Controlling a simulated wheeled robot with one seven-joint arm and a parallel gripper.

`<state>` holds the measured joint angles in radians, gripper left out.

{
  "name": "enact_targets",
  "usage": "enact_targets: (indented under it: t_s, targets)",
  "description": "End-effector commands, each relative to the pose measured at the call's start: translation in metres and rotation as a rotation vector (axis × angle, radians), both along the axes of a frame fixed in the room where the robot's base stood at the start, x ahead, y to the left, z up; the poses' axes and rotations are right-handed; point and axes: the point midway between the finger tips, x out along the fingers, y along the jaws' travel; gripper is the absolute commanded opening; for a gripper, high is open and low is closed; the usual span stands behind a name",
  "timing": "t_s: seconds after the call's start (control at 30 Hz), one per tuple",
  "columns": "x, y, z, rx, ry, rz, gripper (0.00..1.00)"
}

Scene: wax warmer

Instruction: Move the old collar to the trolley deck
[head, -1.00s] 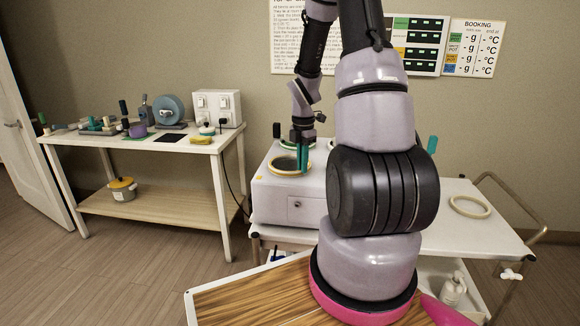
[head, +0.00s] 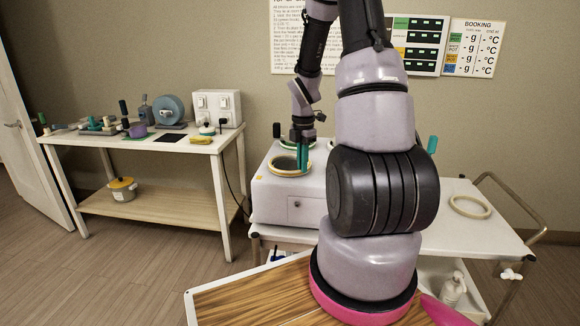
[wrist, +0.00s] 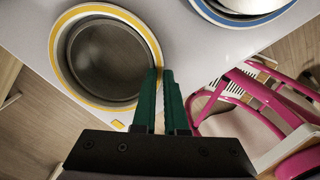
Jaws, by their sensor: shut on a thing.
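The old collar, a yellow-edged ring (wrist: 148,35), sits around a dark round well (wrist: 105,60) of the white wax warmer. It also shows in the head view (head: 275,170) at the warmer's left. My gripper (wrist: 160,75) points down at the collar's right side, its green fingers shut on the rim. In the head view my gripper (head: 303,170) is over the same side of the ring. No lift of the collar is clear. The trolley deck (head: 440,225) is the white top to the right of the warmer, partly hidden by my arm.
A cream ring (head: 470,207) lies on the trolley deck at the right, with bare deck around it. A blue-edged ring (wrist: 215,14) is on the warmer's other well. A metal handle (head: 530,215) rises at the trolley's right end. A side table (head: 100,138) with tools stands left.

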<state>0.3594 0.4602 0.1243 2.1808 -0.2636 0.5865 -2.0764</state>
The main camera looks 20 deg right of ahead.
Motion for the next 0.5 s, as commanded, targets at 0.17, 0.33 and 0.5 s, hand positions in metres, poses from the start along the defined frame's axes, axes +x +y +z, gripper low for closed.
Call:
enact_targets:
  t_s: [0.17,0.33,0.5]
  targets:
    - [0.0002,-0.0002,0.0039,0.000,-0.001,0.000,0.00]
    - [0.0000,-0.0002,0.0072,0.000,0.000,0.000,0.00]
    - [0.0001,-0.0003,0.0098,0.000,0.000,0.000,0.00]
